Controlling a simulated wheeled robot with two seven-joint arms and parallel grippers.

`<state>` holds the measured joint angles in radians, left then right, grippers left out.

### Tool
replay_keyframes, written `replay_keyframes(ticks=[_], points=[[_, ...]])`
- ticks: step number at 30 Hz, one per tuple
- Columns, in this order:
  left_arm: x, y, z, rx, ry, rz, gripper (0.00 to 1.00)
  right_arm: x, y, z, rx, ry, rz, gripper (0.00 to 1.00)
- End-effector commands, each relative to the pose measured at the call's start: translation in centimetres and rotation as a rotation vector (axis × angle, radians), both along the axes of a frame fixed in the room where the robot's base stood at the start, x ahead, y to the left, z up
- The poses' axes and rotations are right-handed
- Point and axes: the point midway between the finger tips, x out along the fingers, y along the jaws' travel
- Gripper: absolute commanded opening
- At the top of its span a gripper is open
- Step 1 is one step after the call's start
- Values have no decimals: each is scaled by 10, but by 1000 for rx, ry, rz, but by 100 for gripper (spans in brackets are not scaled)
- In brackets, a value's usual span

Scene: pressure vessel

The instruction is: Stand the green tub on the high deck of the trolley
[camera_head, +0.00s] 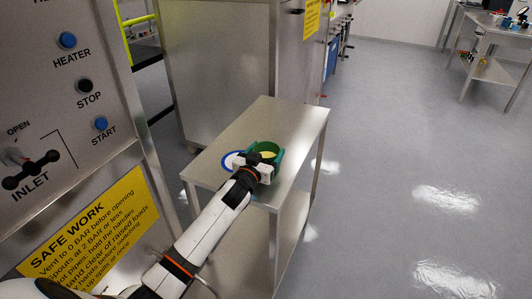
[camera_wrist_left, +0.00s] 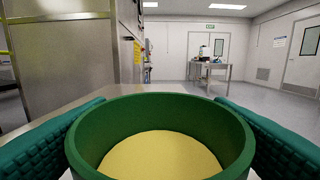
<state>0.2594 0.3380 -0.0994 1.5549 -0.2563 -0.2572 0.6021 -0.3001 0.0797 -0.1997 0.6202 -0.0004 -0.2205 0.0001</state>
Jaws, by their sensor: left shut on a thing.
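The green tub (camera_head: 267,147) is round and open-topped, with a yellow inside. My left gripper (camera_head: 261,163) is shut on it, and in the left wrist view teal finger pads press on both sides of the tub (camera_wrist_left: 160,108). The tub is upright, at the high deck (camera_head: 295,115) of the steel trolley, near its front part. I cannot tell whether its base touches the deck; the base is hidden by my gripper and arm. My right gripper is not in view.
A blue-and-white ring mark or flat disc (camera_head: 231,157) is on the deck just left of the tub. The trolley's lower deck (camera_head: 238,232) looks bare. A control panel with a yellow safety sign (camera_head: 95,225) stands at left.

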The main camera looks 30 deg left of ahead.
Motion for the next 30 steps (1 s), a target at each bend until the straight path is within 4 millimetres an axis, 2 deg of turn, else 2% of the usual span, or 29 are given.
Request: replay_keyframes(ticks=[1, 6, 7, 10, 11, 21, 26, 30], points=[[1, 0, 4, 1, -8, -1, 26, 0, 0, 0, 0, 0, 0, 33], [1, 0, 1, 1, -7, -1, 26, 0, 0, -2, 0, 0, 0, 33], [0, 0, -2, 1, 0, 0, 78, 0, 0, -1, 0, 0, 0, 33], [0, 0, -2, 1, 0, 0, 94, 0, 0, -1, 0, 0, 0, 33], [0, 0, -2, 1, 0, 0, 96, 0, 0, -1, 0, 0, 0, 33], [-1, 0, 2, 1, 0, -1, 96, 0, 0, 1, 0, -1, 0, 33], [-24, -2, 0, 2, 1, -2, 96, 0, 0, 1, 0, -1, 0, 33], [-55, -4, -1, 0, 2, -2, 96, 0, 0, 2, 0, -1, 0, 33]])
